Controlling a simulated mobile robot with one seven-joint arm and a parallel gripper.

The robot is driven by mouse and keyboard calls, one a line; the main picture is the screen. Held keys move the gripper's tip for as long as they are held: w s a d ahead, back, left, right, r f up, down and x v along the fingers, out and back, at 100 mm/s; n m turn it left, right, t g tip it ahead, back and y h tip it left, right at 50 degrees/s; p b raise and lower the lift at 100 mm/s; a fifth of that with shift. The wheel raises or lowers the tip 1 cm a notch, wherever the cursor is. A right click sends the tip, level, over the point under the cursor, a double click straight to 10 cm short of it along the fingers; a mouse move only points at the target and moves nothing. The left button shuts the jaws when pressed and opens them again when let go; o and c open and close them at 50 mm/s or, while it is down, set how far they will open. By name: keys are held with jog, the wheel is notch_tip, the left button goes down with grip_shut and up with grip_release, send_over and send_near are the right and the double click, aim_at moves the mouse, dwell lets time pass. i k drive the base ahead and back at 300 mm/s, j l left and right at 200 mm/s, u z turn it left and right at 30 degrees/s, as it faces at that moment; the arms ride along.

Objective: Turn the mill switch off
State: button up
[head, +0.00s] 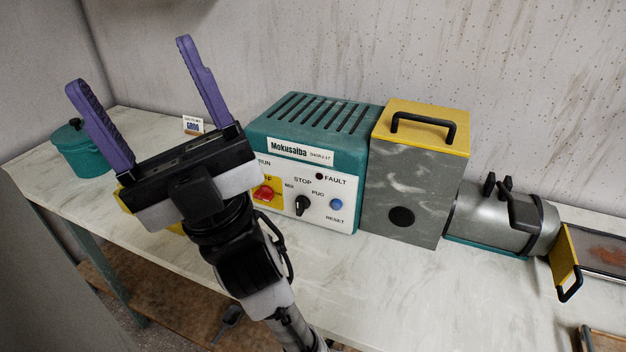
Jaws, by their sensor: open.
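The mill is a teal control box (340,174) labelled "Mokusaiba" with a white front panel, standing on the bench. A red rotary switch (264,193) on a yellow plate sits at the panel's left, partly hidden by my gripper; only the end of its label shows. A black selector knob (302,204) with STOP, MIX and PUG marks sits right of it, and a blue RESET button (336,204) further right. My gripper (128,67) is open and empty, its two purple fingers pointing up, in front of and left of the box.
A grey block with a yellow lid (427,113) adjoins the box, followed by a metal barrel (490,217) and a yellow-ended tray (566,262). A teal pot (82,150) and small card (193,125) stand at the left. The bench front (400,285) is clear.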

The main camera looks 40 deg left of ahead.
aim_at(265, 193)
jog(key=u, duration=1.25)
jog(key=i+l+u, duration=0.1)
jog(key=l+u, duration=0.25)
jog(key=l, duration=0.3)
jog(key=l+u, duration=0.35)
jog(key=l, duration=0.3)
